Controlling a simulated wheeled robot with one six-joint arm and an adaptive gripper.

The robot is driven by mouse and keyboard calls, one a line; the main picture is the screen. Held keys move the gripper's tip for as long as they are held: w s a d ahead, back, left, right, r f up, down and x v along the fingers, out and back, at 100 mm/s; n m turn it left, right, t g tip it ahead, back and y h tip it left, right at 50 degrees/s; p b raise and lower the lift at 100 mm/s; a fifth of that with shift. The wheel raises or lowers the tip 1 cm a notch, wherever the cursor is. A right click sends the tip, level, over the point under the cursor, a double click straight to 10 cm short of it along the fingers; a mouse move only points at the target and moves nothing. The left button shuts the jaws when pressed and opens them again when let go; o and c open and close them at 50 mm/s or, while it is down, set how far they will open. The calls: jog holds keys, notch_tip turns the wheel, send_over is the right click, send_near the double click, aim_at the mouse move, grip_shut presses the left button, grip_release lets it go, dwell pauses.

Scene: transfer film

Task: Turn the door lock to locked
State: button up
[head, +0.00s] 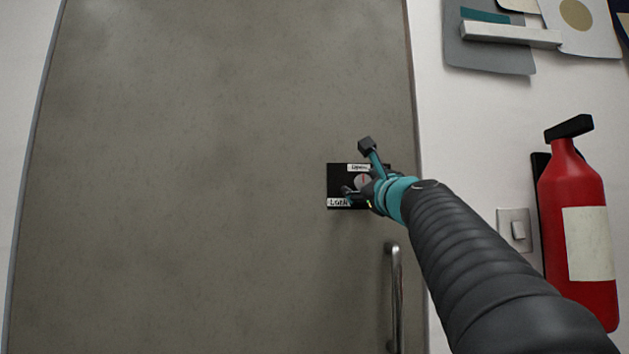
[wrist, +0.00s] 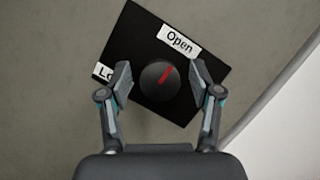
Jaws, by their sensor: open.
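The door lock is a black square plate (head: 334,178) on the grey door, with a round knob (head: 362,181). In the wrist view the plate (wrist: 135,28) appears tilted, and the dark knob (wrist: 153,92) carries a red mark that points toward the "Open" label (wrist: 178,39). The second label (wrist: 104,72), starting "Lo", is partly hidden by the left finger; it also shows at the plate's lower left in the head view (head: 338,202). My gripper (wrist: 161,78) is open, with one finger on each side of the knob. Whether the fingers touch it cannot be told.
A vertical metal handle (head: 395,300) is on the door below the lock. A light switch (head: 516,230) and a red fire extinguisher (head: 572,195) are on the wall at right. Papers and a white shelf (head: 510,34) are above. The door (head: 200,180) is bare left of the lock.

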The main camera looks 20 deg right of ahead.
jog(key=shift+w, duration=0.2)
jog(key=c, duration=1.1)
jog(key=shift+c, duration=0.2)
